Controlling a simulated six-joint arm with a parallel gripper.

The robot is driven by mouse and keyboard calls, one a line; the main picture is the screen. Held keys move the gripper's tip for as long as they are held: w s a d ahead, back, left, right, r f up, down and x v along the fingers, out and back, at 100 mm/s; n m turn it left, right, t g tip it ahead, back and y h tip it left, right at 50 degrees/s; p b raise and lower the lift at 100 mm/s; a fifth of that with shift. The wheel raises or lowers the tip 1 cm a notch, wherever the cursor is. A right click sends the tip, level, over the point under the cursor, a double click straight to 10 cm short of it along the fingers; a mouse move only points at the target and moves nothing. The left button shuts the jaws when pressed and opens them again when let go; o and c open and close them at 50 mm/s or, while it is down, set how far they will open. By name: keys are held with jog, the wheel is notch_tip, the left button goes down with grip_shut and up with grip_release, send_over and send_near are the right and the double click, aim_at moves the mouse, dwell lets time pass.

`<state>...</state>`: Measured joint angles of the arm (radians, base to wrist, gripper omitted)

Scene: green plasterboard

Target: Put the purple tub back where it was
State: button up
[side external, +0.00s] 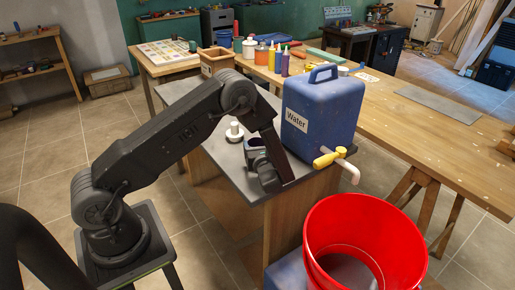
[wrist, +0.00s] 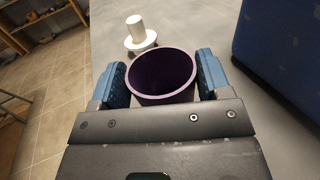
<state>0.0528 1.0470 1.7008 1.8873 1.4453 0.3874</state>
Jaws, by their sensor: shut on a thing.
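The purple tub (wrist: 162,78) is a round, open container with a dark inside. In the wrist view it sits between the two blue pads of my gripper (wrist: 160,85), which is shut on it. In the side external view my gripper (side external: 262,160) is low over the grey worktop (side external: 215,145), left of the blue water container. The tub is mostly hidden there by the gripper. I cannot tell whether the tub touches the worktop.
A white spindle on a round base (side external: 234,132) stands just behind the tub. The blue water container (side external: 322,110) with a yellow-handled tap (side external: 330,157) stands close on the right. A red bucket (side external: 365,240) is below the tap. The worktop's left edge is near.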

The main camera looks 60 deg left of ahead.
jog(key=shift+f, duration=0.45)
jog(key=shift+f, duration=0.1)
jog(key=o, duration=1.1)
jog(key=shift+f, duration=0.1)
jog(key=shift+c, duration=0.2)
